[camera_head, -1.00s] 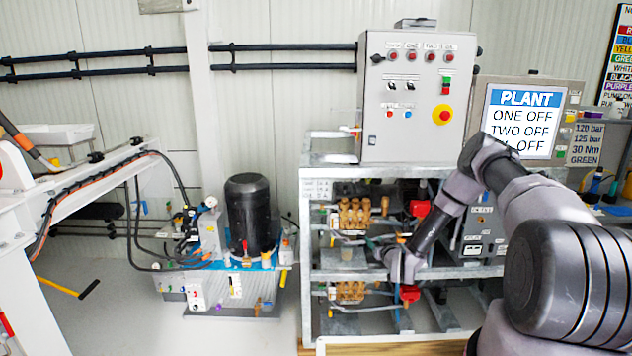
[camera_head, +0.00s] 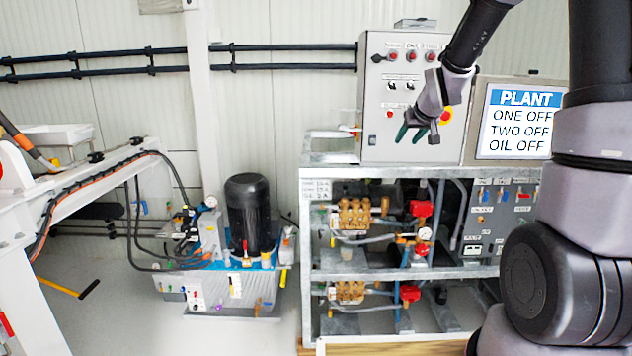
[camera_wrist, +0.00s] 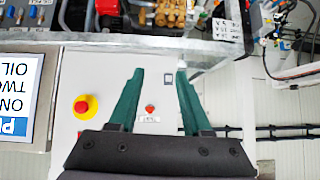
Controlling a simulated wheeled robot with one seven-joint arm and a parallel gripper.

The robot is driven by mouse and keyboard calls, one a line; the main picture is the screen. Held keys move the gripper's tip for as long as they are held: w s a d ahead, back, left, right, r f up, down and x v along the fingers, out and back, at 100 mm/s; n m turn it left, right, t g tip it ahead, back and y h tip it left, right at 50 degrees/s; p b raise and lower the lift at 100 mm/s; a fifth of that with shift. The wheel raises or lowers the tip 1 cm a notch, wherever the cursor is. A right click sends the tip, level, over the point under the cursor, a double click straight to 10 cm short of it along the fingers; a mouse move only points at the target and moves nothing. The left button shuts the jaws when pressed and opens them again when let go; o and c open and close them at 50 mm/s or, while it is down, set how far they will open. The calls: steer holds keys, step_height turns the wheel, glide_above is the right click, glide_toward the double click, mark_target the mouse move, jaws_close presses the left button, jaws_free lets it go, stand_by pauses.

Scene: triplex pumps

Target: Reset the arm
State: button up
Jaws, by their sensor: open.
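The cabinet front (camera_wrist: 150,62) lies behind the fingers, and the picture there is upside down. My arm comes in from the right and hides part of the cabinet's right side and the red and yellow emergency stop button (camera_head: 446,115).
The metal rack (camera_head: 330,172) below holds brass pumps (camera_head: 356,214) with red parts. A screen (camera_head: 520,120) reading PLANT stands right of the cabinet. A black motor (camera_head: 248,213) on a hydraulic unit stands left. Floor between unit and rack is clear.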

steer(key=s+r+m+g, duration=0.1)
steer(key=s+r, duration=0.2)
steer(key=s, duration=0.8)
steer(key=s+a+r+m+g+y, duration=0.1)
steer(key=s+r, duration=0.3)
steer(key=s, duration=0.7)
steer(key=s+r+m, duration=0.2)
steer(key=s+r, duration=0.1)
steer(key=s, duration=0.8)
steer(key=shift+a+r+g+y, duration=0.25)
steer(key=shift+r+g+y, duration=0.05)
steer(key=shift+g, duration=0.1)
